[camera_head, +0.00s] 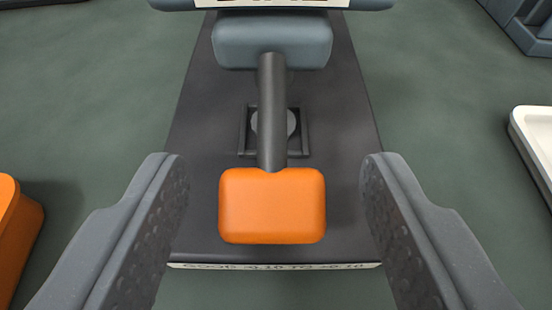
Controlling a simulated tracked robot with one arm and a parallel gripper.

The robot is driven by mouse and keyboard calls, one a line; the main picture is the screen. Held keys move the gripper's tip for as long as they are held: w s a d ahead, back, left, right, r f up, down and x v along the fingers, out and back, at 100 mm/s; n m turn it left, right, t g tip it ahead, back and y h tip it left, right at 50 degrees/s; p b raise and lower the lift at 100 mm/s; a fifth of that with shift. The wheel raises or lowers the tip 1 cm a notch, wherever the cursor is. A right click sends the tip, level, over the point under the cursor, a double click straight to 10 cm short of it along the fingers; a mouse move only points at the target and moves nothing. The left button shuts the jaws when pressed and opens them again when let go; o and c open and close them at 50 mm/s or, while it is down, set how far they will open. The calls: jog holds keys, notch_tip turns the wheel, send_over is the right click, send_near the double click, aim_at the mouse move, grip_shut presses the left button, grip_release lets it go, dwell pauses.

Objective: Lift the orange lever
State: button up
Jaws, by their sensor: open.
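The orange lever (272,206) shows near the middle of the view, a rounded orange block at the end of a dark grey rod (271,110). The rod runs back to a blue-grey block (272,42) on a dark base plate (345,130). My gripper (273,185) is open, with one grey finger to the left of the orange block and one to the right. There are gaps between the block and both fingers, and nothing is held. How high the fingers are relative to the block is hard to tell.
A label strip (274,266) runs along the plate's near edge. An orange object (15,230) stands at the left edge, and a white tray-like object (536,145) at the right. A blue-grey structure (525,25) is at the top right. Green floor (110,90) on both sides is mostly clear.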

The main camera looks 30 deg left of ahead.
jog(key=shift+w+f, duration=0.1)
jog(key=shift+w, duration=0.05)
jog(key=c, duration=1)
jog(key=shift+d, duration=0.1)
jog(key=shift+r, duration=0.2)
jog(key=shift+p, duration=0.55)
